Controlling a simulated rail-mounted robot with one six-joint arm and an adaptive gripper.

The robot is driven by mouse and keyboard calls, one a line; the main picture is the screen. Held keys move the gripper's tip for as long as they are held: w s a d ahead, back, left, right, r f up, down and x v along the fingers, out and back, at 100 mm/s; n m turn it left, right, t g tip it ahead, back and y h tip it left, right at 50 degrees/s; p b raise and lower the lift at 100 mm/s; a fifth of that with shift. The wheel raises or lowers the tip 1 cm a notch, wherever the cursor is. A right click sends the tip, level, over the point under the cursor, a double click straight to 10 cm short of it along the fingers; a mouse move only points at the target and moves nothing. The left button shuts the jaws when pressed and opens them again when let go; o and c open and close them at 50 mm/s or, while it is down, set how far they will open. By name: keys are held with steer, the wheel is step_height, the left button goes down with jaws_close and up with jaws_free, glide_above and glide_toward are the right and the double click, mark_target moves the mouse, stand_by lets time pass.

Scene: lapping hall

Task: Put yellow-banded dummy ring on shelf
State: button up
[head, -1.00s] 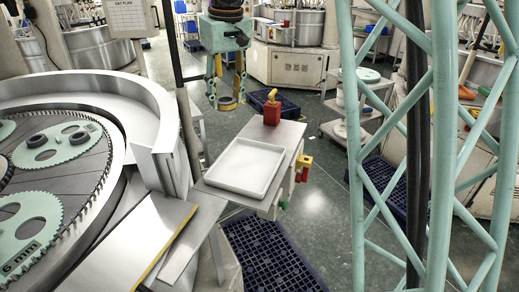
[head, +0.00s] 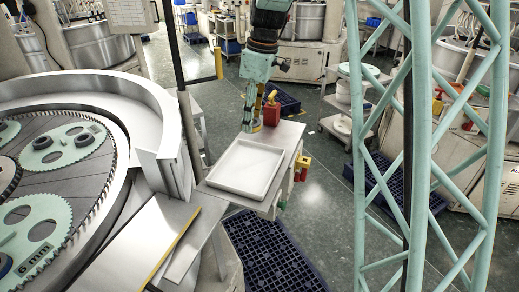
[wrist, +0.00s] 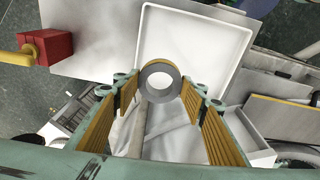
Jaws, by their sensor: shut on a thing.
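My gripper (head: 252,124) hangs near the far edge of the steel side table in the head view. In the wrist view my gripper (wrist: 160,90) is shut on a grey ring (wrist: 160,67), seen from above with its round hole open. In the head view the ring is hard to tell apart from the fingers. A tiered shelf stand (head: 357,104) with round pieces on it stands to the right of my gripper, at a distance.
A white tray (head: 246,168) lies on the steel side table; the wrist view shows it beyond the ring (wrist: 195,50). A red block with a yellow handle (head: 271,112) stands close to my gripper. The lapping machine (head: 150,110) fills the left; a teal lattice frame (head: 421,150) stands right.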

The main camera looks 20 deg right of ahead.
steer(key=s+d+f+n+p, duration=0.2)
steer(key=s+d+n, duration=0.1)
steer(key=n, duration=0.1)
steer(key=s+d+f+n+g+p, duration=0.1)
steer(key=s+d+f+n+p, duration=0.1)
steer(key=s+n+p, duration=0.1)
steer(key=s+d+f+n+p, duration=0.2)
steer(key=s+d+f+n, duration=0.1)
steer(key=s+n, duration=0.1)
steer(key=shift+s+d+n+g, duration=0.2)
steer(key=shift+d+n+g, duration=0.1)
steer(key=shift+g, duration=0.1)
steer(key=shift+s+d+f+n+p, duration=0.3)
steer(key=shift+s+f+n+p, duration=0.05)
steer(key=shift+s+n, duration=0.25)
steer(key=shift+w, duration=0.1)
steer(key=p, duration=0.3)
glide_above(277, 144)
steer(key=shift+s+d+f, duration=0.1)
steer(key=shift+s+f, duration=0.3)
steer(key=shift+f, duration=0.3)
steer(key=shift+w+d, duration=0.1)
steer(key=shift+w, duration=0.3)
steer(key=shift+f+p, duration=0.65)
steer(key=shift+f, duration=1.15)
steer(key=shift+f, duration=0.1)
